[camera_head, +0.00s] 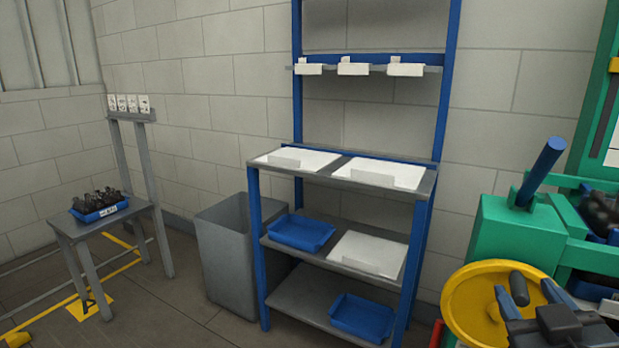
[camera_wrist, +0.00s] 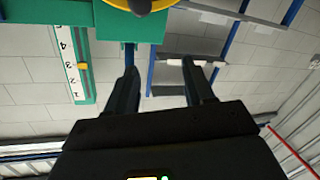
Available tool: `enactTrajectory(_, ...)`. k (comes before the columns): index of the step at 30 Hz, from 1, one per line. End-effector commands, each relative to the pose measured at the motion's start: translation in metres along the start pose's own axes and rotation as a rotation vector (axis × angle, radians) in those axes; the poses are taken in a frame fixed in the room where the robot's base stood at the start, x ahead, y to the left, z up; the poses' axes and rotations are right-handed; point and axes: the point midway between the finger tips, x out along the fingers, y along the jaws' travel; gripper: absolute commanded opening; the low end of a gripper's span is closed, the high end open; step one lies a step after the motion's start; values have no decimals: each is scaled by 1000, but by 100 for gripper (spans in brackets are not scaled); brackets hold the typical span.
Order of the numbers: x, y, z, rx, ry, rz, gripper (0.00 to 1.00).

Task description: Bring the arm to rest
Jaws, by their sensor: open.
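My gripper (camera_head: 530,292) shows at the lower right of the head view, in front of a yellow wheel (camera_head: 468,305) and a green machine (camera_head: 500,235). In the wrist view my gripper (camera_wrist: 159,68) has its two dark fingers spread apart with nothing between them. The wrist view appears upside down.
A blue-framed shelf (camera_head: 258,245) stands in the middle, with white trays (camera_head: 300,158) on its upper level and blue bins (camera_head: 300,232) lower down. A grey bin (camera_head: 228,255) stands left of it. The green machine is close to my arm. Floor at the lower left is open.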

Motion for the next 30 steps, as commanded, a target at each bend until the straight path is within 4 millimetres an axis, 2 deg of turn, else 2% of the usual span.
enactTrajectory(1, -14, -4, 15, -18, -8, -32, 53)
enactTrajectory(6, -61, -20, 52, -38, -9, -142, 53)
enactTrajectory(11, -114, -30, 81, -23, -22, -236, 53)
enactTrajectory(15, -164, -35, 100, 15, -42, -305, 53)
enactTrajectory(19, -212, -36, 110, 67, -66, -352, 53)
enactTrajectory(24, -274, -32, 112, 155, -103, -387, 53)
enactTrajectory(27, -303, -29, 110, 205, -123, -391, 53)
enactTrajectory(30, -324, -25, 106, 243, -137, -389, 53)
